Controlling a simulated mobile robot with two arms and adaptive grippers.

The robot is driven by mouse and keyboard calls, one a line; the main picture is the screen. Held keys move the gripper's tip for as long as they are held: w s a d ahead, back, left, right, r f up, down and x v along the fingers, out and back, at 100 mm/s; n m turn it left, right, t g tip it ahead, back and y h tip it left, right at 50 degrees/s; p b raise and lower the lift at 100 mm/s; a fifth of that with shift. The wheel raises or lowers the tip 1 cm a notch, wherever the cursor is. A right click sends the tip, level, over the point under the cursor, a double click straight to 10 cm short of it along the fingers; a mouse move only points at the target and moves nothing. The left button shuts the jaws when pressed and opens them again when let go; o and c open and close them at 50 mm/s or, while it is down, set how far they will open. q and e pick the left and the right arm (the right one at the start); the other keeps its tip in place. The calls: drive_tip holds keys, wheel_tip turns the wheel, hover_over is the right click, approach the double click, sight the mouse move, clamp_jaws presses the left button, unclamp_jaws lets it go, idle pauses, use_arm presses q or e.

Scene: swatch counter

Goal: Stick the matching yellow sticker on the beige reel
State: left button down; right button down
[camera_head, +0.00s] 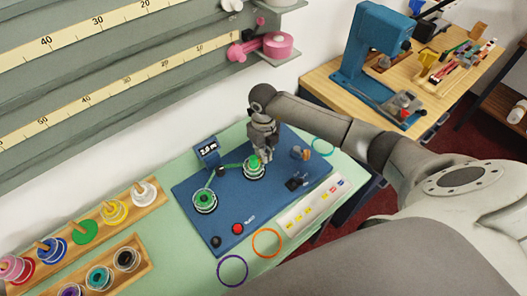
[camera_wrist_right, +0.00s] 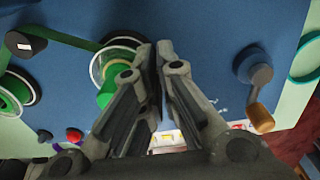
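My right gripper (camera_head: 262,146) is over the right end of the blue winding board (camera_head: 225,222), just above a green-cored reel (camera_head: 253,171). In the right wrist view its fingers (camera_wrist_right: 158,52) come together at the tips, with nothing visible between them. The green-cored reel (camera_wrist_right: 112,80) is partly behind the left finger there. A white sticker strip (camera_head: 298,214) lies along the board's front right edge, with several yellow stickers (camera_head: 297,210) and some red and blue ones. I cannot make out a beige reel. My left gripper is not in view.
Another green reel (camera_head: 205,200) is on the board, linked by green ribbon, beside a length display (camera_head: 208,147) and a hand crank (camera_wrist_right: 258,85). Wooden racks (camera_head: 85,238) of coloured reels stand at left. Orange (camera_head: 267,242) and purple (camera_head: 232,270) rings lie in front.

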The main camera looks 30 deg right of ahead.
drive_tip(key=shift+f, duration=0.1)
drive_tip(key=c, duration=1.6)
unclamp_jaws()
drive_tip(key=shift+o, duration=0.2)
drive_tip(key=shift+r+p, duration=2.45)
drive_tip(key=shift+r, duration=1.15)
drive_tip(key=shift+s+f, duration=0.1)
